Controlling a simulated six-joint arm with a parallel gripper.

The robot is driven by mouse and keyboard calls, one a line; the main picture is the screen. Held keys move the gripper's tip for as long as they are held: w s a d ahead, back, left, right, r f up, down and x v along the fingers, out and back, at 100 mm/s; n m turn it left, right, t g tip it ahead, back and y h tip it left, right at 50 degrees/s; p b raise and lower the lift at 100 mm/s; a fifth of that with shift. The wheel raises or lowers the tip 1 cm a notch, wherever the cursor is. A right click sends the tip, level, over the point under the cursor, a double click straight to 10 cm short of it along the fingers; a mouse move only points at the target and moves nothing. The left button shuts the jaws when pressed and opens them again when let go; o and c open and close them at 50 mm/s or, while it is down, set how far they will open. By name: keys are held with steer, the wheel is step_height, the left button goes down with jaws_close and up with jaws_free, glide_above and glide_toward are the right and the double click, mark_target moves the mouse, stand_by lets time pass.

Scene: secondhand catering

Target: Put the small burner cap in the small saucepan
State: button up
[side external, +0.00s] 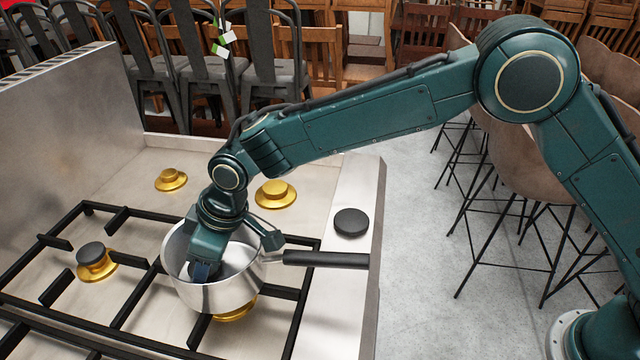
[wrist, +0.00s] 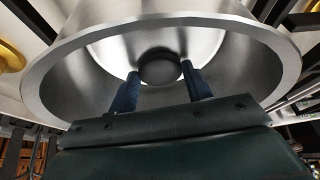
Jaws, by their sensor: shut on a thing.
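The small saucepan (side external: 215,292) is bright steel with a black handle (side external: 325,259) pointing right. It stands on the black grate over a brass burner. My gripper (side external: 199,272) reaches down inside the saucepan, below its rim. In the wrist view, my gripper's blue fingertips (wrist: 162,80) are on both sides of a dark round disc, the small burner cap (wrist: 160,70), and are shut on it. The cap is within the saucepan (wrist: 75,75). Whether the cap touches the pan's bottom cannot be told.
Another black cap (side external: 90,252) sits on the left brass burner. A larger black cap (side external: 351,222) lies on the steel edge strip right of the grate. Two brass burners (side external: 171,180) (side external: 275,193) at the back are bare. Black grate bars (side external: 137,296) surround the saucepan.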

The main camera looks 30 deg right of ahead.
steer(key=o, duration=1.1)
steer(key=shift+f, duration=0.1)
steer(key=v, duration=1.2)
steer(key=shift+r, duration=0.2)
